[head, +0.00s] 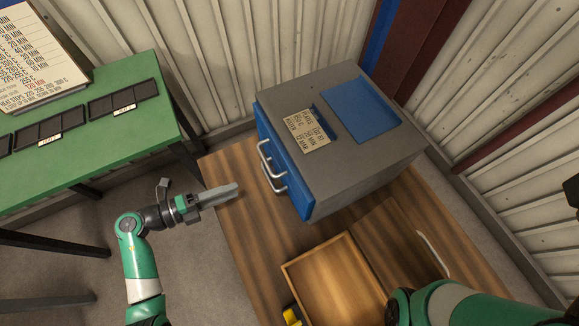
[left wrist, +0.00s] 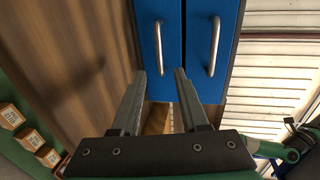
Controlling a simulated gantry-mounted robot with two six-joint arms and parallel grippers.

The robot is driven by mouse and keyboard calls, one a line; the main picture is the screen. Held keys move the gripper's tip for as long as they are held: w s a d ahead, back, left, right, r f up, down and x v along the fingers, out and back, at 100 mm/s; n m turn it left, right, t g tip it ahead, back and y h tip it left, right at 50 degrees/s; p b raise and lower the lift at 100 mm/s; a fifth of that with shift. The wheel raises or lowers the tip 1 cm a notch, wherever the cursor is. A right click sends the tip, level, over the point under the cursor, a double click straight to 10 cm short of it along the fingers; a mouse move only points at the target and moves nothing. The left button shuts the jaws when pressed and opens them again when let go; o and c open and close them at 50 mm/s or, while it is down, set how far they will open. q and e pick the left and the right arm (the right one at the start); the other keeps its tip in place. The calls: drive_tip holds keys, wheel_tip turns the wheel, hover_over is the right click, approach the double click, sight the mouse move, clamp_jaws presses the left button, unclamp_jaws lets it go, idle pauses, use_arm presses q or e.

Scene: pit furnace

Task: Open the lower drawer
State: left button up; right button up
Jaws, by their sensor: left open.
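A grey cabinet (head: 350,150) with a blue front stands on the wooden table, its two silver bar handles facing left. The lower drawer's handle (head: 272,180) sits just below the upper drawer's handle (head: 268,152). Both drawers look closed. In the left wrist view the view is turned: the lower drawer (left wrist: 160,85) is the left blue panel, nearer the wood, and the upper drawer (left wrist: 210,85) is on the right. My left gripper (head: 237,188) is open and empty, a short gap from the lower handle, which shows ahead between the fingertips (left wrist: 160,74). My right gripper is out of view.
An open wooden tray (head: 290,268) lies in front of the cabinet, with a yellow object (head: 291,316) beside it. A pale curved handle (head: 432,254) is at the table's right. A green bench (head: 90,145) stands left. My right arm crosses the lower right.

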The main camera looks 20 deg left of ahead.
use_arm(q)
drive_tip(key=shift+s+a, duration=0.2)
drive_tip(key=shift+s, duration=0.05)
drive_tip(key=shift+s+a, duration=0.1)
drive_tip(key=b+x, duration=0.3)
drive_tip(key=x, duration=0.8)
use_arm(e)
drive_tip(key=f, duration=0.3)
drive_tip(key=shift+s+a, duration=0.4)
use_arm(q)
clamp_jaws()
